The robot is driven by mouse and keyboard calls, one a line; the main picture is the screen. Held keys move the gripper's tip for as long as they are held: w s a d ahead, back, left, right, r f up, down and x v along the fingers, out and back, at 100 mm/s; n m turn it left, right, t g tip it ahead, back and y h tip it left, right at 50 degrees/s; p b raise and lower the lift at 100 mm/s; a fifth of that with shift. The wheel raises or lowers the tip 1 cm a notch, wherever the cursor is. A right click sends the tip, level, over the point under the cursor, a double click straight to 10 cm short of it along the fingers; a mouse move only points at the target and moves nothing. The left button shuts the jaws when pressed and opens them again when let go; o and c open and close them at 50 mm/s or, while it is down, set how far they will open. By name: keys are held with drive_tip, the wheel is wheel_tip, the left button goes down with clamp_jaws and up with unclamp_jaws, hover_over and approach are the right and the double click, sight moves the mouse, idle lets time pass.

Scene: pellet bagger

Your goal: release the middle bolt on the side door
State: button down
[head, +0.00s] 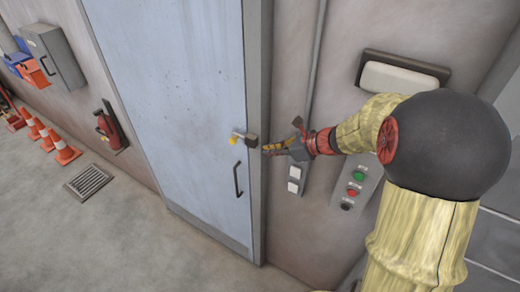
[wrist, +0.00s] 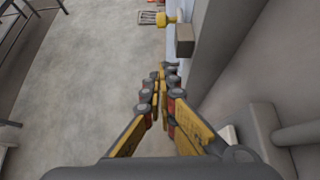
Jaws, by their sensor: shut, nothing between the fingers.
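The side door (head: 185,90) is a tall blue-grey panel, closed in its frame. One bolt (head: 245,136) with a yellow knob (head: 233,141) shows at the door's right edge, above the door handle (head: 237,180). The knob is at the left end of the bolt, and a dark block sits at its right end by the frame. The knob (wrist: 166,18) and block (wrist: 185,40) also show at the top of the wrist view. My gripper (head: 266,150) is shut and empty, just right of and slightly below the block. Its fingertips (wrist: 162,70) point toward the bolt.
Right of the door are white switches (head: 294,180), a push-button panel (head: 355,188), a vertical pipe (head: 318,60) and a wall lamp (head: 398,78). A fire extinguisher (head: 110,125), orange cones (head: 64,148) and a floor grate (head: 89,181) are at left. The floor before the door is clear.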

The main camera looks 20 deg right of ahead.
sight(235, 143)
drive_tip(key=w+a+f+p, duration=0.1)
drive_tip(key=w+a+f, duration=0.3)
drive_tip(key=w, duration=0.5)
drive_tip(key=shift+a+p, duration=0.4)
drive_tip(key=shift+a, duration=0.85)
drive_tip(key=shift+s, duration=0.1)
drive_tip(key=w+a, duration=0.1)
drive_tip(key=w, duration=0.1)
drive_tip(key=w+a+b, duration=0.1)
drive_tip(key=w+a, duration=0.1)
drive_tip(key=shift+w, duration=0.1)
